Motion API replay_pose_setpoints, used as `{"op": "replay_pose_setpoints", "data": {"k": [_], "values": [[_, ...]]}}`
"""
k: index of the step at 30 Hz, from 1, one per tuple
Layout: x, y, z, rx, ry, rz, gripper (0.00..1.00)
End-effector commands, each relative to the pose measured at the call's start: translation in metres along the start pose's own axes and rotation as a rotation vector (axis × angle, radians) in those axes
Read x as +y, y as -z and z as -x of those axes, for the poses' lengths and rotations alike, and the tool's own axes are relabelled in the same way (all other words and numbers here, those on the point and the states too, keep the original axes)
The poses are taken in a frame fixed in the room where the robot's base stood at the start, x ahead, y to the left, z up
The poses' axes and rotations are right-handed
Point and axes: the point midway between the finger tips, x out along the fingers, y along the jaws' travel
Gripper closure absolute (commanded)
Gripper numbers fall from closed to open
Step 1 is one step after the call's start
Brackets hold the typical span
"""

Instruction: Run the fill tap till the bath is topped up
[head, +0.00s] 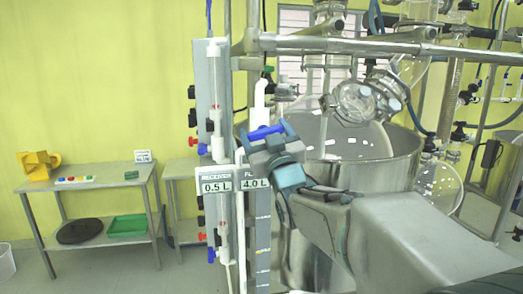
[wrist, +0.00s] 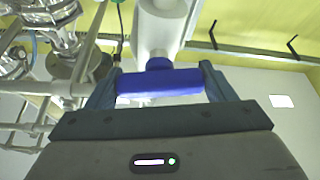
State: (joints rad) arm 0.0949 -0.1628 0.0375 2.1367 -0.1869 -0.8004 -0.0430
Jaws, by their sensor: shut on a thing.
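My gripper (head: 264,134) is shut on the blue handle (head: 266,132) of the fill tap, below a white pipe (head: 259,97). In the wrist view the blue handle (wrist: 158,86) lies crosswise between the two fingers of my gripper (wrist: 160,84), with the white tap body (wrist: 160,30) beyond it. The steel bath (head: 370,170) stands behind my arm, with a glass vessel in it. The water level inside cannot be made out. No stream is visible.
Signs read "RECEIVER 0.5 L" (head: 216,186) and, partly covered, 4.0 L (head: 254,184). A horizontal steel rail (head: 340,44) and glassware crowd the space above the bath. A side table (head: 100,176) with small items stands left, with open floor before it.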

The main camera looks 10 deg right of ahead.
Motion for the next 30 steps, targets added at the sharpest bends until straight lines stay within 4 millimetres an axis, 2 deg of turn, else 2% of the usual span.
{"op": "replay_pose_setpoints", "data": {"k": [1,12,29,30], "values": [[-0.0021,-0.0056,0.003,0.004,-0.011,-0.027,0.46],[-0.0016,-0.0028,0.0011,0.0,-0.073,-0.182,0.46],[-0.001,-0.0004,-0.0001,-0.002,-0.088,-0.219,0.46],[-0.001,-0.0005,-0.0001,-0.002,-0.088,-0.219,0.21]]}}
